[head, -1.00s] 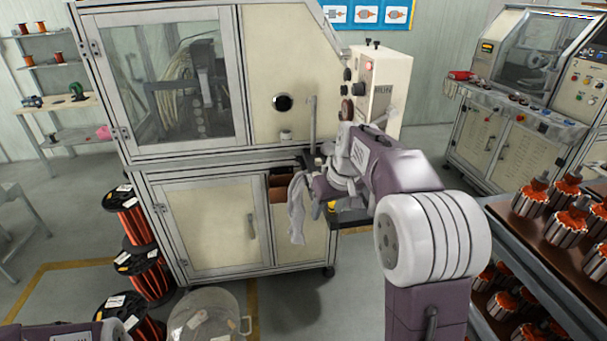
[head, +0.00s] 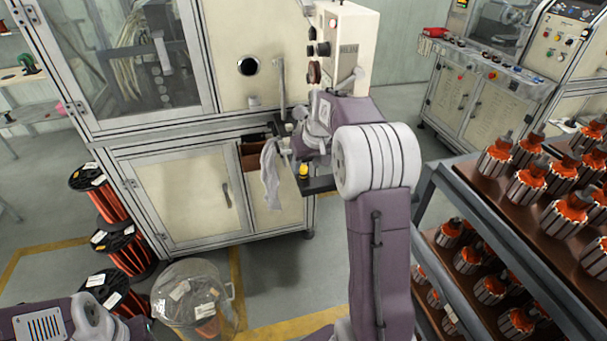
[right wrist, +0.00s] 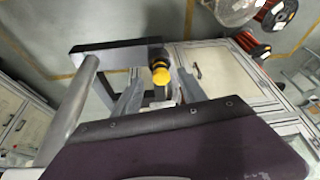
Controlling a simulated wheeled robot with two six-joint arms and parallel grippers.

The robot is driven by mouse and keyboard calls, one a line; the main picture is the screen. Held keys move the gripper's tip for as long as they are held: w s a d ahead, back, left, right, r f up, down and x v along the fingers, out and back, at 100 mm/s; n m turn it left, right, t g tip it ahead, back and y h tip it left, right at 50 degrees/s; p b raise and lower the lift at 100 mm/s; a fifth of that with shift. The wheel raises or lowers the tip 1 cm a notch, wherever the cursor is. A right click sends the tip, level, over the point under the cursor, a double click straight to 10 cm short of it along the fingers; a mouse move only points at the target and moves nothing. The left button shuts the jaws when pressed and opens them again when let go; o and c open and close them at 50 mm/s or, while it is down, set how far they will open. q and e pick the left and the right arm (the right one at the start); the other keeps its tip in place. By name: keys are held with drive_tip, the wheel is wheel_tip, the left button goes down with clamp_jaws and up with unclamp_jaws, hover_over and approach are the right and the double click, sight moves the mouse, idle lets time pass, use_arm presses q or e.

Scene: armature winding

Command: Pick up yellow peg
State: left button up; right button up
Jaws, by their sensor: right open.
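The yellow peg (head: 303,170) stands on a small dark shelf (head: 320,185) at the front of the winding machine, just below my right gripper (head: 291,147). In the right wrist view the yellow peg (right wrist: 161,74) shows between the two fingers of my right gripper (right wrist: 158,90), near their tips. The fingers are apart, with room on both sides of the peg. Whether they touch it cannot be told. Part of my left arm shows at the lower left of the head view, but its gripper is out of the picture.
A grey cloth (head: 270,172) hangs left of the shelf. A metal post (right wrist: 72,110) rises close to my right gripper. The control box (head: 345,45) stands above my right arm. A rack of armatures (head: 480,240) is at the right, and wire spools (head: 115,240) stand at the left.

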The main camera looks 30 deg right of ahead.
sight(304, 169)
drive_tip(key=x, duration=0.2)
drive_tip(key=shift+w+a+f, duration=0.1)
drive_tip(key=shift+a+f, duration=0.05)
drive_tip(key=shift+f, duration=0.15)
drive_tip(key=shift+w+f, duration=0.2)
drive_tip(key=shift+f, duration=0.05)
drive_tip(key=shift+s+r, duration=0.15)
clamp_jaws()
